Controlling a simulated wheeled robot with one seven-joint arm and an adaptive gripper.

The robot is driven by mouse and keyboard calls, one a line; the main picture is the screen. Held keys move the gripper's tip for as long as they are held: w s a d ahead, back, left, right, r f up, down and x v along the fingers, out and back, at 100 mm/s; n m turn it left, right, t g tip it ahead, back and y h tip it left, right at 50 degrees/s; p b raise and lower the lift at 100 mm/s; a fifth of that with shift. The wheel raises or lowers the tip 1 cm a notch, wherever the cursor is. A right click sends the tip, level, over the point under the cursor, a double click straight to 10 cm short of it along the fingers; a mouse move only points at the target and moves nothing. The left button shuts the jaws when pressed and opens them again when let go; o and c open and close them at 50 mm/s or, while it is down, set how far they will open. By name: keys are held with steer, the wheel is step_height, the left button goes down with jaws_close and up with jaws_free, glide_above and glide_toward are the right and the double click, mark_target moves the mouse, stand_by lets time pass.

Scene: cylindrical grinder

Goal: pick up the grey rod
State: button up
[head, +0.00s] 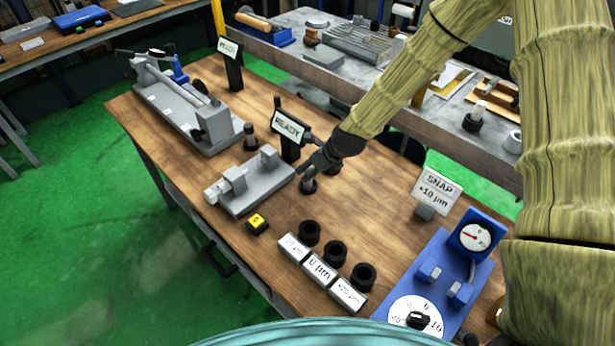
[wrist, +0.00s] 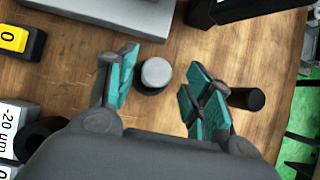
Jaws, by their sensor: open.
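The grey rod (wrist: 155,73) shows in the wrist view as a round grey top in a dark holder on the wooden table. It stands between and a little beyond the teal-padded fingers of my gripper (wrist: 163,84), which are spread apart with a gap on either side. In the head view, my gripper (head: 312,166) is low over the table beside the grey fixture. A dark round holder (head: 308,187) shows just below it, and the rod is mostly hidden there. I cannot tell how far the fingertips are above the table.
A dark cylinder (wrist: 246,98) stands close to the right finger. The grey fixture (head: 250,182) and a READY display (head: 289,130) are nearby. Black rings (head: 335,252), labelled blocks (head: 320,268) and a blue gauge (head: 440,275) stand toward the front. Bare wood lies to the right.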

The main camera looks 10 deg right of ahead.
steer(key=shift+a+p+x, duration=0.15)
steer(key=shift+p+x, duration=0.45)
steer(key=shift+x, duration=0.15)
steer(key=shift+a+p+x, duration=0.2)
steer(key=shift+p+x, duration=0.35)
steer(key=shift+x, duration=0.25)
steer(key=shift+p+x, duration=0.3)
steer(key=shift+x, duration=0.6)
steer(key=shift+c, duration=0.4)
jaws_close()
